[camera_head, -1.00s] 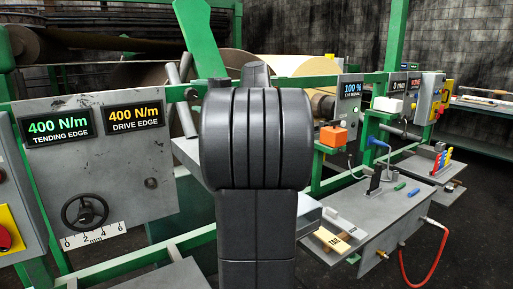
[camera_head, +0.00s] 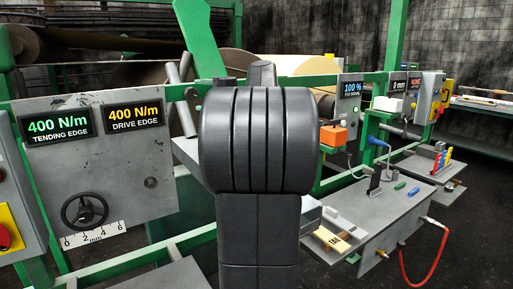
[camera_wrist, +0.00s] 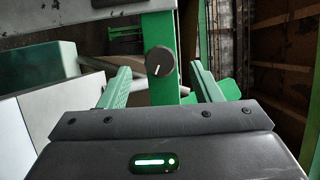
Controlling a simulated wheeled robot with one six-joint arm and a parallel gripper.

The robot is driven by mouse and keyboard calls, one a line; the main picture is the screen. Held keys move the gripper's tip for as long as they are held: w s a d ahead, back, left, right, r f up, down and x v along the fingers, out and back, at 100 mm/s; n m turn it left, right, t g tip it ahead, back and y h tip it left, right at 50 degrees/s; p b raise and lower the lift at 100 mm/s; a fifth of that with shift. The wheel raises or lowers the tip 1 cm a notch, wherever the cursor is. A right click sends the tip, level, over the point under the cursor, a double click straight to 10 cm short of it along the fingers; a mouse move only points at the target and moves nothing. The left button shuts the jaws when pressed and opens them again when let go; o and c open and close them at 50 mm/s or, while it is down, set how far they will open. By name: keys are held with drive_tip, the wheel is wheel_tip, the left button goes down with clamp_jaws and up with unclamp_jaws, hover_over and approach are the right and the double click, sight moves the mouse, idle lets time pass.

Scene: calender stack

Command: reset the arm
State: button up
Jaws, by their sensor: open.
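My arm (camera_head: 258,150) stands large and dark in the middle of the head view and hides part of the machine behind it. My gripper (camera_wrist: 160,85) shows in the wrist view with its two green fingers spread wide apart and nothing between them. A black knob (camera_wrist: 159,62) with a white mark, on a green upright, is seen beyond the gap between the fingers. The gripper itself cannot be made out in the head view.
A grey panel (camera_head: 150,165) with two 400 N/m displays and a handwheel (camera_head: 85,210) stands at left. A grey bench (camera_head: 385,215) with small coloured parts and a red hose (camera_head: 425,270) is at right. Green rails (camera_head: 190,243) run close around my arm.

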sight(193, 94)
drive_tip(key=x, duration=0.5)
drive_tip(key=shift+w+a+r+p, duration=0.15)
drive_tip(key=shift+a+p, duration=0.1)
drive_tip(key=shift+p, duration=0.15)
drive_tip(key=shift+w+a+n, duration=0.15)
drive_tip(key=shift+n, duration=0.25)
drive_tip(key=shift+n+h+p, duration=0.5)
drive_tip(key=shift+n+p, duration=0.05)
drive_tip(key=shift+n, duration=0.55)
drive_tip(key=shift+n+h+p, duration=0.3)
drive_tip(key=shift+n+h, duration=0.2)
drive_tip(key=shift+n, duration=0.5)
drive_tip(key=n+h, duration=0.2)
drive_tip(key=n, duration=0.1)
drive_tip(key=shift+p, duration=0.4)
drive_tip(key=n, duration=0.1)
drive_tip(key=n+h, duration=0.2)
drive_tip(key=shift+f+n+t, duration=0.3)
drive_tip(key=shift+n, duration=0.1)
drive_tip(key=n+h, duration=0.1)
drive_tip(key=n+t+h, duration=0.1)
drive_tip(key=n, duration=0.1)
drive_tip(key=shift+d, duration=0.3)
